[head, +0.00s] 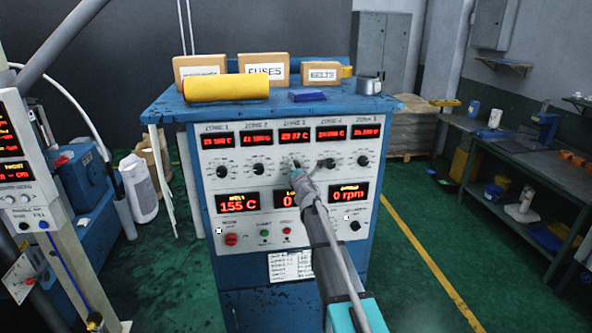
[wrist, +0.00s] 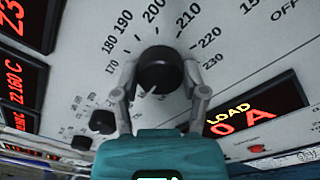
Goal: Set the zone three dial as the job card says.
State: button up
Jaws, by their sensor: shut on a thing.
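The zone three dial (wrist: 160,68) is a round black knob on a pale panel. Around it in the wrist view runs a printed scale from about 170 to 230, with 200 at the top. A small pale mark shows low on the knob; I cannot tell its exact setting. My gripper (wrist: 160,82) is shut on the knob, one finger on each side. In the head view my gripper (head: 296,169) reaches the middle dial of the row and mostly hides it. The zone three display (head: 294,135) glows red above; its digits are blurred. A printed sheet (head: 290,266) hangs below, unreadable.
Neighbouring dials (head: 258,169) and (head: 330,163) sit close on both sides. Lower displays read 155 C (head: 237,202) and 0 rpm (head: 348,195). Boxes and a yellow roll (head: 226,88) lie on the cabinet top (head: 335,102).

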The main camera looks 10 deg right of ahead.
jog(key=shift+m, duration=2.4)
jog(key=o, duration=1.2)
jog(key=shift+f, duration=0.1)
jog(key=shift+c, duration=0.2)
jog(key=shift+n, duration=0.4)
